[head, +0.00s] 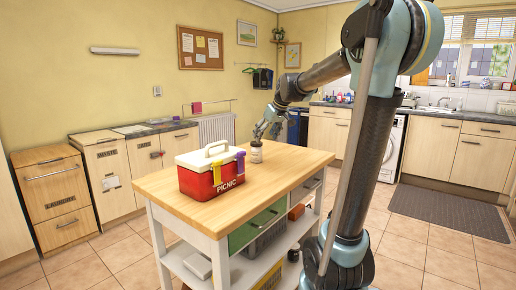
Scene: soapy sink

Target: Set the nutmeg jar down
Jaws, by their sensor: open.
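The nutmeg jar (256,152) is small, with a pale body and a darker lid. It stands upright on the wooden top of the kitchen island (295,165), right of the picnic box. My gripper (265,132) is just above the jar, its fingers apart and pointing down near the lid. The jar's label is too small to read. Whether a fingertip touches the lid is hard to tell at this size.
A red and white picnic box (205,184) with yellow and purple clips stands left of the jar. The right part of the island top is bare. Shelves below hold boxes. A dark mat (450,212) lies on the tiled floor at right.

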